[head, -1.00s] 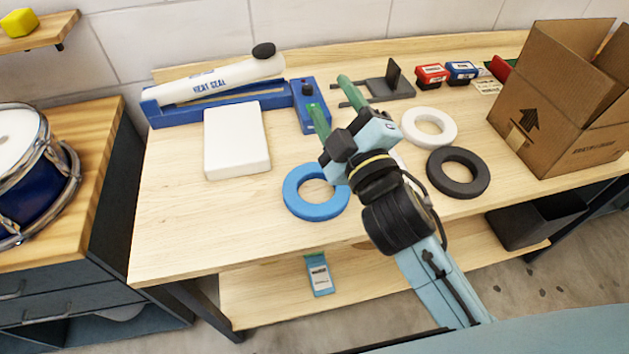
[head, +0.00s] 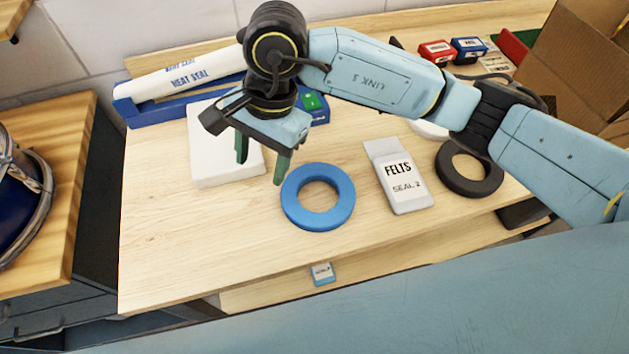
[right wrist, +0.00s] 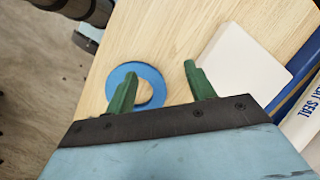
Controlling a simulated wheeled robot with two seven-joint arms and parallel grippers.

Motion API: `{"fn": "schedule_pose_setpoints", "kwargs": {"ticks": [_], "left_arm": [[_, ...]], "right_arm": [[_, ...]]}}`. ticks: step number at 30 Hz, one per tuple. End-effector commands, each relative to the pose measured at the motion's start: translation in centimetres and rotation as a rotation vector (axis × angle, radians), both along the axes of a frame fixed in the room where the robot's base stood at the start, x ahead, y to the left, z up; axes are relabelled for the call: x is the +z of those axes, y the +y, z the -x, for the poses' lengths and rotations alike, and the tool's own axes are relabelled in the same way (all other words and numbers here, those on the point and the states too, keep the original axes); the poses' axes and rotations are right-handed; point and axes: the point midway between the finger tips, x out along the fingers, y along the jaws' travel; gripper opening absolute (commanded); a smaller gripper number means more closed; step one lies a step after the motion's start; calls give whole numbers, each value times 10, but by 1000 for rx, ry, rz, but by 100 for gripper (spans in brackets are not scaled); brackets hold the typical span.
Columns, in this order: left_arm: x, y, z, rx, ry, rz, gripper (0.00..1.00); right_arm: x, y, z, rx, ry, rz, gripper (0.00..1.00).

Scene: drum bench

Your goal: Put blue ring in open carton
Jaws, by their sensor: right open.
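The blue ring (head: 291,207) lies flat on the wooden bench; it also shows in the right wrist view (right wrist: 151,76). My right gripper (head: 262,172) is open and empty, pointing down above the bench, just left of the ring in the head view. In the right wrist view its green fingers (right wrist: 157,83) are spread, and one finger overlaps the ring's image. I cannot tell its exact height. The open cardboard carton (head: 566,65) stands at the bench's right end, partly behind my right arm and cut by the frame edge. My left gripper is not in view.
A white block (head: 207,150) and the heat sealer (head: 180,80) are left of and behind the gripper. A felts packet (head: 397,180) lies right of the blue ring, then a black ring (head: 470,178). A white ring (head: 428,130) is mostly hidden by my arm. The bench front-left is clear.

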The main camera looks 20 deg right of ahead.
Motion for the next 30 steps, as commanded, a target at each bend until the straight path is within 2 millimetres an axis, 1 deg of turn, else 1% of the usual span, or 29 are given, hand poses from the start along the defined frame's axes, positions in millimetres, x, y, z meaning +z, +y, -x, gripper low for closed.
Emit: {"fn": "schedule_pose_setpoints", "kwargs": {"ticks": [1, 3, 5, 7, 10, 15, 18, 26, 30], "left_arm": [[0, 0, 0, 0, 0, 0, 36], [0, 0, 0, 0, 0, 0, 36], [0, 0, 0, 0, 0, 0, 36], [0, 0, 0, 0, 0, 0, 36], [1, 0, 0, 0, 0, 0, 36], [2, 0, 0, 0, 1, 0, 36], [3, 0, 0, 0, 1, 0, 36], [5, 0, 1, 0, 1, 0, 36], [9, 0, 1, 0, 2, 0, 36]], "right_arm": [[1, -15, -11, 9, -42, 83, 54], [2, -31, -21, 17, -77, 169, 54], [2, -40, -26, 21, -95, 218, 54], [-2, -45, -28, 22, -103, 247, 54], [-17, -47, -29, 23, -103, 257, 54], [-51, -47, -28, 23, -101, 253, 54], [-66, -47, -28, 23, -101, 252, 54], [-86, -47, -28, 22, -102, 251, 54], [-107, -50, -28, 21, -99, 250, 54]]}}
